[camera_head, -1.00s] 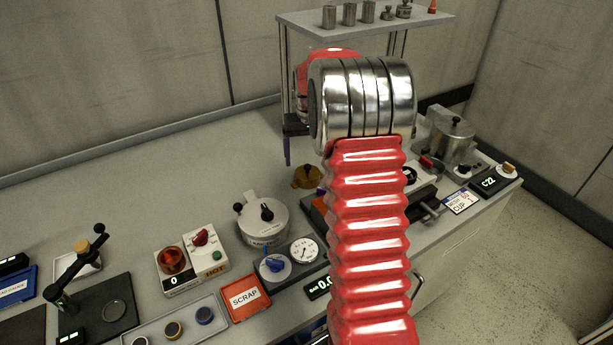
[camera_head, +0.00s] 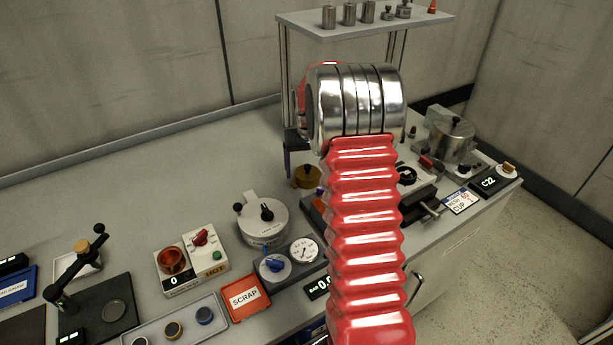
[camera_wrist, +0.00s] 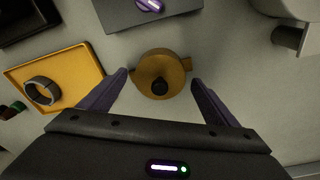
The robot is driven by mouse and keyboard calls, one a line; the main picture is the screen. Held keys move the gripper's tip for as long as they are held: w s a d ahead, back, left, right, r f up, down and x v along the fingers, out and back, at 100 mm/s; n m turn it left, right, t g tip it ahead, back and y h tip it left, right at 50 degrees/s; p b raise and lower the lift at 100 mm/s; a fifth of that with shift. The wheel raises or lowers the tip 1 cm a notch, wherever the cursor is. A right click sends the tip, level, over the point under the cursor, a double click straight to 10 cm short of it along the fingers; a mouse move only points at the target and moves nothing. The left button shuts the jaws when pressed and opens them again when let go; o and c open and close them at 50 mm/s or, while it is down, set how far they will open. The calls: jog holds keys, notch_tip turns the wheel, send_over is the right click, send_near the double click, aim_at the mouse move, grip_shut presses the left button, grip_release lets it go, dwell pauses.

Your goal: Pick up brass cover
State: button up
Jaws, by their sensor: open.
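The brass cover (camera_head: 308,177) is a round brass-coloured lid with a small dark knob, resting on the grey bench just left of my arm in the head view. In the wrist view the brass cover (camera_wrist: 150,68) lies below and ahead of my gripper, with side tabs and the black knob in its middle. My gripper (camera_wrist: 160,80) is open. Its two purple fingers lie on either side of the cover, with nothing held. In the head view one purple finger of my gripper (camera_head: 287,163) shows left of the cover; the rest is hidden by my arm.
A yellow tray (camera_wrist: 85,58) with a dark ring lies left of the cover in the wrist view, and a grey block with a purple knob (camera_wrist: 149,5) lies above it. A silver pot (camera_head: 263,219) stands in front in the head view. A shelf (camera_head: 365,22) rises behind.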

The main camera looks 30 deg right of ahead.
dwell(0.3)
jog(key=c, duration=1.2)
